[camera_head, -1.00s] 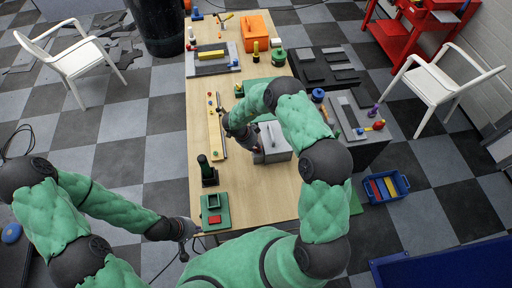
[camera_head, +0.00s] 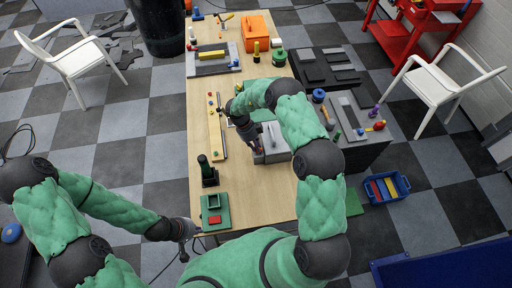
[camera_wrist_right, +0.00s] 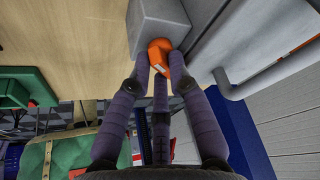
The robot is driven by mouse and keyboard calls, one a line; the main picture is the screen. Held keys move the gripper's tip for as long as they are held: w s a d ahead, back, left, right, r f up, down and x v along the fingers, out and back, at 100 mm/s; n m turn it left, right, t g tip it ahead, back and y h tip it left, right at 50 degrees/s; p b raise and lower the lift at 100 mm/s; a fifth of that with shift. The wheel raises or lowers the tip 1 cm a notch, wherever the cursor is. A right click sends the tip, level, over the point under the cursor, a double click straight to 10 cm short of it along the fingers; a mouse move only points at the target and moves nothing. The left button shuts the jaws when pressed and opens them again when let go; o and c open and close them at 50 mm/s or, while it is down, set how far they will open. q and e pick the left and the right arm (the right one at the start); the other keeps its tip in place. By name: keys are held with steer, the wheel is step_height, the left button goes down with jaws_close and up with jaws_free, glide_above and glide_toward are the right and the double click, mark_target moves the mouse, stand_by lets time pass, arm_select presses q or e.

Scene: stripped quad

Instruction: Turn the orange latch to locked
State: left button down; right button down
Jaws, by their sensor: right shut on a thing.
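The orange latch (camera_wrist_right: 160,52) shows in the right wrist view, at a small grey block on the face of the grey box (camera_wrist_right: 215,45). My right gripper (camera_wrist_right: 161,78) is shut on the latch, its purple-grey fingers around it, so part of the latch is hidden. In the head view the grey box (camera_head: 275,156) with a handle on top stands on the table, and my right gripper (camera_head: 257,151) is at its left side. The latch is too small and covered to read there. My left gripper (camera_head: 186,238) is low at the table's near left edge, away from the box; its fingers are unclear.
An orange box (camera_head: 257,30) stands at the far end.

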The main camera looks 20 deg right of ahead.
steer(key=shift+w+d+m+g+y+b, duration=0.15)
steer(key=shift+m+y, duration=0.1)
steer(key=shift+m, duration=0.45)
steer(key=shift+a+m+g+y+b, duration=0.15)
steer(key=shift+m+y, duration=0.15)
steer(key=shift+m, duration=0.4)
steer(key=shift+w+d+m+y+b, duration=0.15)
steer(key=shift+m+y, duration=0.1)
steer(key=shift+m, duration=0.45)
steer(key=c, duration=1.1)
jaws_free()
steer(key=shift+s, duration=0.1)
steer(key=shift+c, duration=0.2)
steer(key=v, duration=0.8)
